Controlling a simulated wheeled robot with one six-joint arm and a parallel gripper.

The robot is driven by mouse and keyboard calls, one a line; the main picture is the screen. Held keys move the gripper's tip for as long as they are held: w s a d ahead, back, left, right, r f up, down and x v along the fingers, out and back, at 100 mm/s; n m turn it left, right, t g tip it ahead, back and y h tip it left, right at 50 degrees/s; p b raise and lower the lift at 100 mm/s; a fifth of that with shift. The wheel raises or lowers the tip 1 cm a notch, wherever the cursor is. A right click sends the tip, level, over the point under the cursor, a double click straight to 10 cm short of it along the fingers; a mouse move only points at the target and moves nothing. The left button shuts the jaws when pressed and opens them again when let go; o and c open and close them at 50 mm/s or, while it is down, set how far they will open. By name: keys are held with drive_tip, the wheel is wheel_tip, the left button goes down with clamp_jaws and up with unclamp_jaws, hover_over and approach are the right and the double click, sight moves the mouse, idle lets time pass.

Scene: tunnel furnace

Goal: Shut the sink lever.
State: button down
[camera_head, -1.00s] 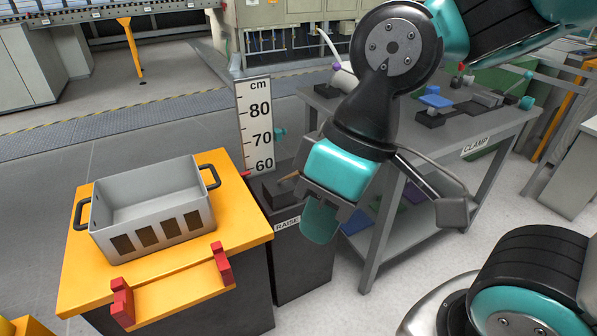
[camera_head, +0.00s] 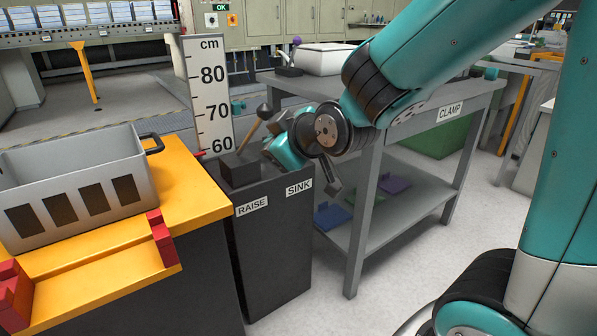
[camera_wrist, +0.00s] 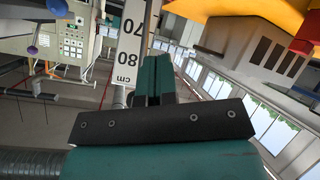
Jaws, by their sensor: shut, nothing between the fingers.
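The dark pedestal (camera_head: 272,240) carries the labels RAISE (camera_head: 252,206) and SINK (camera_head: 298,187). A tan lever with a black knob (camera_head: 265,111) rises from a dark block (camera_head: 240,168) above the RAISE label and leans right. The sink lever is not visible in either view; my gripper (camera_head: 284,152) and wrist cover the area above the SINK label. My gripper is just right of the tan lever; whether it touches anything there is unclear. In the wrist view its teal fingers (camera_wrist: 153,72) are shut together with nothing seen between them.
A yellow table (camera_head: 185,185) with a grey bin (camera_head: 85,195) and red brackets (camera_head: 160,240) stands left of the pedestal. A cm scale (camera_head: 210,95) stands behind. A grey bench (camera_head: 350,240) labelled CLAMP is close on the right.

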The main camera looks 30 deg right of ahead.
drive_tip(key=w+d+f+n+t+h+b, duration=0.1)
drive_tip(key=d+f+n+t+h+b, duration=0.3)
drive_tip(key=b, duration=1.4)
drive_tip(key=d+f+n+t, duration=0.4)
drive_tip(key=d+f+t, duration=0.2)
drive_tip(key=d+f, duration=0.1)
drive_tip(key=shift+w+d+f+t, duration=0.3)
drive_tip(key=shift+w+d, duration=0.1)
drive_tip(key=shift+d, duration=0.35)
drive_tip(key=shift+r, duration=0.1)
drive_tip(key=p+x, duration=0.8)
drive_tip(key=x, duration=0.6)
drive_tip(key=shift+d, duration=0.2)
drive_tip(key=shift+a, duration=0.1)
